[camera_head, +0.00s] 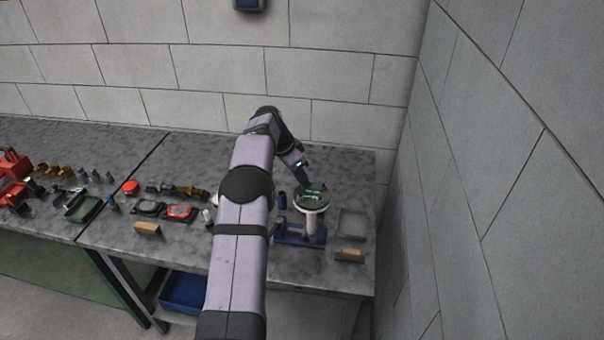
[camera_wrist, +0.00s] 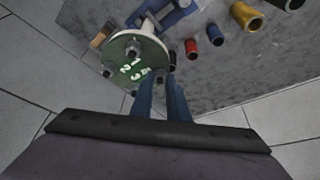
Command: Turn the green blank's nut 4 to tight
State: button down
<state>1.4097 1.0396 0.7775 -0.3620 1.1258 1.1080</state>
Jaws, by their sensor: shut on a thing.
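The green blank (camera_head: 316,188) is a round disc on top of a white flanged pipe (camera_head: 312,220) in a blue stand (camera_head: 290,238). In the wrist view the green blank (camera_wrist: 118,55) carries white numerals and several dark nuts around its rim. My gripper (camera_head: 306,182) reaches down to the blank from above. In the wrist view the blue fingers of my gripper (camera_wrist: 163,74) meet the blank's edge beside the numeral 4. They are closed on nut 4, which the fingers mostly hide. How tight it sits cannot be told.
A blue cylinder (camera_head: 283,200) stands left of the blank. Coloured sockets (camera_wrist: 191,47) stand beside the stand. Tools and red parts cover the bench's left. A wall (camera_head: 480,170) rises close on the right.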

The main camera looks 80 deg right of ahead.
jog(key=shift+d+m+y+p, duration=0.1)
jog(key=shift+m+y+p, duration=0.3)
jog(key=shift+m+p, duration=0.7)
jog(key=c, duration=1.7)
grip_release()
jog(key=shift+w+g, duration=0.1)
jog(key=shift+g, duration=0.2)
jog(key=shift+w+r+b, duration=0.2)
jog(key=shift+r+b, duration=0.25)
jog(key=shift+r, duration=0.15)
jog(key=shift+b+v, duration=0.6)
jog(key=shift+v, duration=2.45)
jog(key=shift+s, duration=0.1)
